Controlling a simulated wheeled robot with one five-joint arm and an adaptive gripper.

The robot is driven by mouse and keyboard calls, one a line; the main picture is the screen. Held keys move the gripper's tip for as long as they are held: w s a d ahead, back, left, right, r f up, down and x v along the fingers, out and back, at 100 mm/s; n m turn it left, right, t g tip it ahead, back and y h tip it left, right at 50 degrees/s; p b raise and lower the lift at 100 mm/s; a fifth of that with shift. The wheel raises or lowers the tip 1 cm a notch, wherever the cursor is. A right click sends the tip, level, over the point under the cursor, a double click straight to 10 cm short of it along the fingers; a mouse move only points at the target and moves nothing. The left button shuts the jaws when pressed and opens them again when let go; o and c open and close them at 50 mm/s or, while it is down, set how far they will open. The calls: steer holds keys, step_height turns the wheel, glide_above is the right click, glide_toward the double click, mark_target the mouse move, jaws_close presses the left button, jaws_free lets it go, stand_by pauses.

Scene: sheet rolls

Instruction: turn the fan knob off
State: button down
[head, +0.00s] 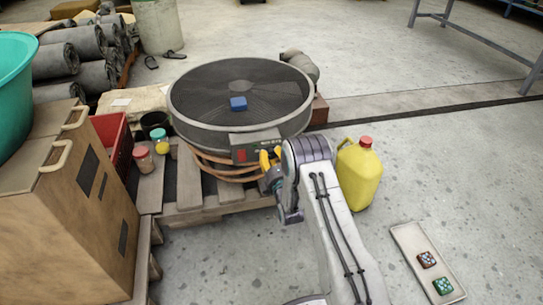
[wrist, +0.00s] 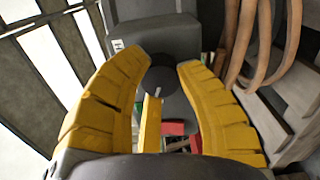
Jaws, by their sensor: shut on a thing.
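The fan (head: 240,95) is a large dark drum with a mesh top, lying on a wooden pallet. Its dark control box (head: 256,138) faces me, with a red switch (head: 241,155). My gripper (head: 270,158) is at the right part of this box. In the wrist view, its yellow fingers (wrist: 165,66) are closed on either side of a dark round knob (wrist: 161,82). A yellow bar (wrist: 150,122) shows just below the knob; its position on the dial is hard to read. A white letter label (wrist: 117,44) is beside the knob. In the head view, the knob is hidden.
A blue block (head: 238,103) lies on the mesh. A yellow jug (head: 359,175) stands right of my arm. Brown hose (head: 222,170) coils below the fan. Jars (head: 143,159) and a red crate (head: 119,148) are left. A tray (head: 411,240) with two dice lies at right.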

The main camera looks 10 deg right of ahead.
steer(key=shift+d+n, duration=0.15)
steer(key=shift+n, duration=0.25)
steer(key=c, duration=0.8)
jaws_free()
steer(key=s, duration=1.2)
